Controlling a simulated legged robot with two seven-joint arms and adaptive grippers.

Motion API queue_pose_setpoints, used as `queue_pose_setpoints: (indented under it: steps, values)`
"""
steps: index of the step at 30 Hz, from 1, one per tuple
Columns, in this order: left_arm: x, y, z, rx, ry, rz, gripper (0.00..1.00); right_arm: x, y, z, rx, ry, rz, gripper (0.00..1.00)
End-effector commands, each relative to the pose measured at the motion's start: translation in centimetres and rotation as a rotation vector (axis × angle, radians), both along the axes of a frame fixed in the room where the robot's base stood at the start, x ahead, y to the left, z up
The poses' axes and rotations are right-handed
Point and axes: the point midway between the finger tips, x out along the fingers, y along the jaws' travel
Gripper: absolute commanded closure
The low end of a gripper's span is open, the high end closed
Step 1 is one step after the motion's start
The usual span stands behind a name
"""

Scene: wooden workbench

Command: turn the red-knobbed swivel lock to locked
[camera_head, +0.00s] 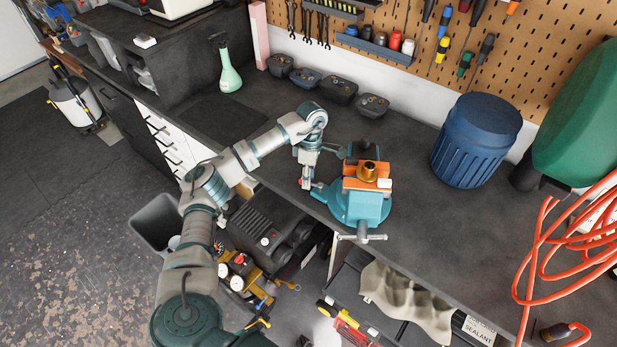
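A teal bench vise (362,207) stands at the front edge of the dark bench. Orange jaw pieces and a brass-coloured round part (367,171) sit at its top. My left gripper (306,178) points down just left of the vise base. A small red spot, which looks like the red knob (305,183) of the swivel lock, shows at its fingertips. The gripper mostly hides the knob and lock lever. I cannot tell whether the fingers are closed on the knob, or which position the lock is in. My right gripper is out of view.
A blue ribbed bin (477,140) stands right of the vise. Small dark containers (338,88) line the back, with a green spray bottle (228,70) to their left. An orange hose (570,250) lies at the right. The bench between vise and hose is clear.

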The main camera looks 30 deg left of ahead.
Motion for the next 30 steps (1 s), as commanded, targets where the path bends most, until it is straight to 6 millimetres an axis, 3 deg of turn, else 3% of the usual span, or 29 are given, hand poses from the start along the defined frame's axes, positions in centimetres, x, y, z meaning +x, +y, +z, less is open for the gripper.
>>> queue_pose_setpoints:
  steps: [8,21,30]
  values:
    - [0.2,0.0,0.9,0.0,-0.001,-0.001,0.65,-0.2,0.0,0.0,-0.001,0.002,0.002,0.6]
    - [2.0,0.7,9.6,0.001,-0.002,0.0,0.65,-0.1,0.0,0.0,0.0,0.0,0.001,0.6]
    - [2.4,1.0,11.5,-0.002,0.002,0.0,0.65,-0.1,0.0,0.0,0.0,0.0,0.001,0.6]
